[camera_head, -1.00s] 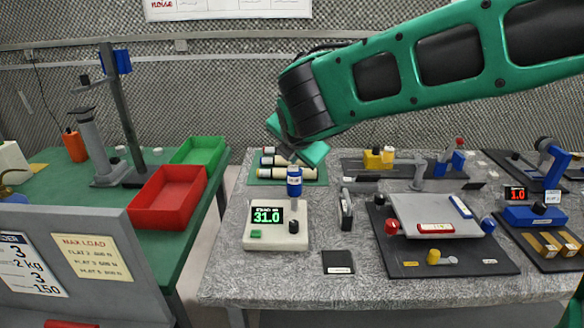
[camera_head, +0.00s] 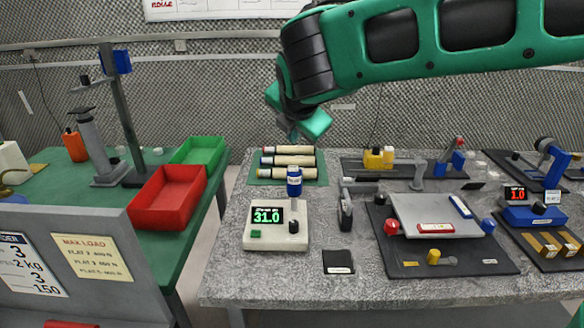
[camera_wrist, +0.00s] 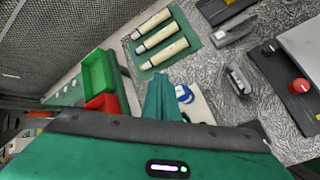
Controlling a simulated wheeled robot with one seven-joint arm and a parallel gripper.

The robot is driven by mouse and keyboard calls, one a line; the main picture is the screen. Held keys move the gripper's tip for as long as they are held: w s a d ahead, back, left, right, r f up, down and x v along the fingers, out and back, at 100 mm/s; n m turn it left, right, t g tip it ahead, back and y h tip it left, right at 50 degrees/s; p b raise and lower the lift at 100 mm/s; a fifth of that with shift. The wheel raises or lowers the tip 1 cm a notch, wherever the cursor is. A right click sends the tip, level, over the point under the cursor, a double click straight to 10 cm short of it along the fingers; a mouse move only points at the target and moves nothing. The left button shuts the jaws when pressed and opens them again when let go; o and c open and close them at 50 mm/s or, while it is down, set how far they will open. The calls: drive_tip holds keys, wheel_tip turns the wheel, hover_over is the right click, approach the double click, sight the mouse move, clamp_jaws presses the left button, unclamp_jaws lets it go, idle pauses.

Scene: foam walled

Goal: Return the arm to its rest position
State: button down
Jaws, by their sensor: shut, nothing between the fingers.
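My green arm reaches in from the upper right in the head view. My gripper (camera_head: 293,134) hangs above the grey table, above and behind the display device (camera_head: 261,233) that reads 31.0. It is shut and empty. In the wrist view my gripper's shut green fingers (camera_wrist: 163,90) point toward the table, with the device partly hidden behind them. A blue and white cylinder (camera_head: 294,182) stands at the device's back edge, apart from my gripper.
Several pale tubes (camera_head: 287,161) lie on a green mat behind the device. Red (camera_head: 148,213) and green (camera_head: 197,151) trays sit on the left table. A grey platform rig (camera_head: 437,222) stands at right. The air around the arm is free.

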drive_tip(key=shift+r, duration=0.1)
drive_tip(key=s+d+f+m+g+h, duration=0.1)
drive_tip(key=s+d+f+m+g, duration=0.2)
drive_tip(key=d+m, duration=0.5)
drive_tip(key=s+d+f+m+h, duration=0.1)
drive_tip(key=s+d+f+m, duration=0.2)
drive_tip(key=d, duration=1)
drive_tip(key=s+d+f+m+g+h, duration=0.1)
drive_tip(key=s+d+f+m+g, duration=0.1)
drive_tip(key=s+d+m, duration=0.6)
drive_tip(key=s+d+f+m+g+y, duration=0.1)
drive_tip(key=s+d+f+m, duration=0.1)
drive_tip(key=s+m, duration=0.3)
drive_tip(key=s+d+f+m+g, duration=0.2)
drive_tip(key=s+d+m, duration=0.3)
drive_tip(key=s, duration=0.4)
drive_tip(key=s+d+f+m+g+y, duration=0.1)
drive_tip(key=s+d+f+m, duration=0.2)
drive_tip(key=s+m, duration=0.2)
drive_tip(key=shift+s+d+f+y, duration=0.2)
drive_tip(key=shift+s+d+y, duration=0.1)
drive_tip(key=shift+s, duration=0.65)
